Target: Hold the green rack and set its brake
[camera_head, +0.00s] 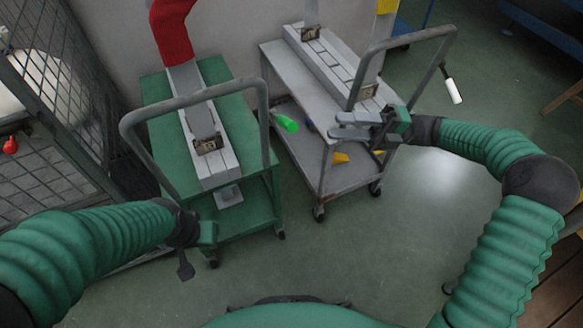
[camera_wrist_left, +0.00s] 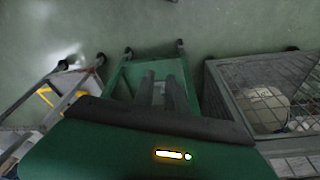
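The green rack (camera_head: 155,90) stands left of centre, with a grey hoop handle (camera_head: 190,100) on its near side. My left gripper (camera_head: 186,268) is low in front of the rack, apart from the handle. In the left wrist view its two fingers (camera_wrist_left: 164,92) look apart and empty, with the green rack (camera_wrist_left: 127,76) beyond. My right gripper (camera_head: 338,124) is open near the grey cart's handle, right of the green grip, with nothing between its fingers.
The floor in front is clear.

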